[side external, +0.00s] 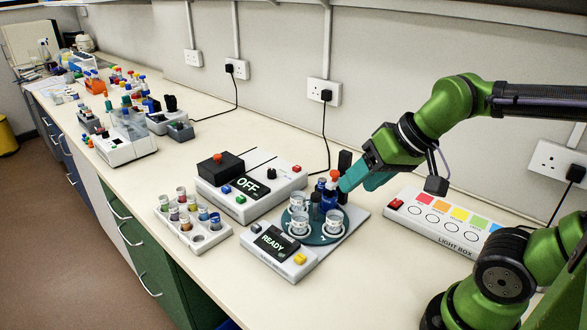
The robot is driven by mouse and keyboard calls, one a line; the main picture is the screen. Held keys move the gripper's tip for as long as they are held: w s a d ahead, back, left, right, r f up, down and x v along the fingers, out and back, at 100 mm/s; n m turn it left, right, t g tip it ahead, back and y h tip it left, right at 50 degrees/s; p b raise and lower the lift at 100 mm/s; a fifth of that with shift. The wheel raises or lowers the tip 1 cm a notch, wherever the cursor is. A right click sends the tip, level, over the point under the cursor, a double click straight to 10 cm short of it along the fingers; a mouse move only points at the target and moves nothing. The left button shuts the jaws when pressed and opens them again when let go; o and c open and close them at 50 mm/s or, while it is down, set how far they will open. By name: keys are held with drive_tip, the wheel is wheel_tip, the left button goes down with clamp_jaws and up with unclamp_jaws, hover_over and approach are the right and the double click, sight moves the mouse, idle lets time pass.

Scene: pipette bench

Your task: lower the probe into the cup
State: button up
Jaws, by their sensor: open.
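A station with a READY display (272,242) carries a round dark-teal plate (317,237). Several clear cups with white bands stand on the plate, among them a front-left cup (299,224), a back-left cup (298,202) and a right cup (334,222). A dark blue upright piece (329,196) stands behind them, with an orange-red knob (334,175) close by; I cannot tell for sure which part is the probe. My gripper (348,182) is open, its teal fingers slanting down left beside the knob. Whether they touch it is unclear, and the space between the fingers is hidden.
A box with an OFF display (247,187) stands behind left of the station. A white rack of small vials (193,224) is at left. A light box (442,222) lies at right. Power cords hang along the wall. The bench front left of the station is clear.

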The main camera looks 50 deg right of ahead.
drive_tip(key=shift+s+a+t, duration=0.3)
drive_tip(key=shift+s, duration=0.4)
drive_tip(key=shift+r, duration=0.1)
